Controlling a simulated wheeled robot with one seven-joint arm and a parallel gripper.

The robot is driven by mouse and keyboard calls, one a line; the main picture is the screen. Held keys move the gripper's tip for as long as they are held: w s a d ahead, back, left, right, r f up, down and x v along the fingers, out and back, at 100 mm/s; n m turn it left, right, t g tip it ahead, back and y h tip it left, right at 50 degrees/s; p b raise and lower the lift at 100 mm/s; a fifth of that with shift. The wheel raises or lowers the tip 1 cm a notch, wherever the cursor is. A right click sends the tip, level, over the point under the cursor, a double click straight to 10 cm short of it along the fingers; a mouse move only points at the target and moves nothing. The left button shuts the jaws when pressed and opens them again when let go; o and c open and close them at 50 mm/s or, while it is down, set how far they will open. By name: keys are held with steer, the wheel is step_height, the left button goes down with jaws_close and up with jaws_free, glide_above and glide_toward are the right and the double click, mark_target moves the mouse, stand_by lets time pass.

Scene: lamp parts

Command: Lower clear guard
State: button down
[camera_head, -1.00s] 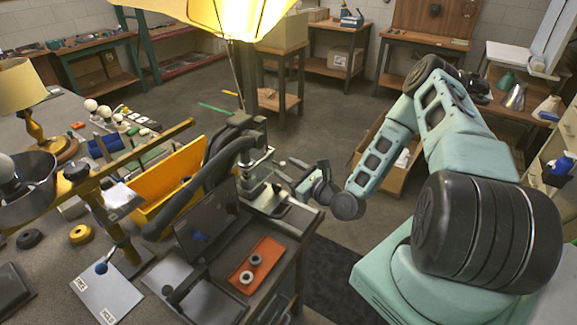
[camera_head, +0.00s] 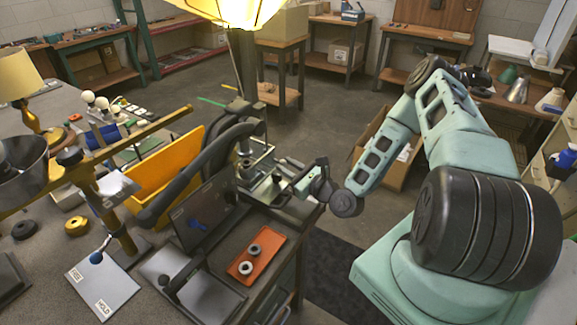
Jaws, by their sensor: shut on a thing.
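My gripper (camera_head: 299,181) is at the right side of the metal fixture (camera_head: 262,168) on the bench's right end. It is low beside the fixture, with its jaws shut on a small part there. That part seems to be the edge of the clear guard, but it is too small and see-through to make out surely. The guard's full outline and tilt cannot be told. My wrist and forearm reach in from the right.
An orange tray (camera_head: 268,270) with two grey rings lies in front of the fixture, beside a dark upright panel (camera_head: 198,215). A yellow bin (camera_head: 158,172) and thick black arms stand left. A lit yellow lampshade (camera_head: 240,12) hangs above.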

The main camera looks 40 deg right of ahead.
steer(key=shift+f, duration=0.85)
steer(key=shift+s, duration=0.1)
steer(key=c, duration=1.2)
jaws_free()
steer(key=shift+f, duration=0.1)
steer(key=shift+b, duration=0.3)
steer(key=s+d+b, duration=0.2)
steer(key=s+b, duration=0.1)
steer(key=s, duration=1.4)
steer(key=shift+d+b, duration=0.3)
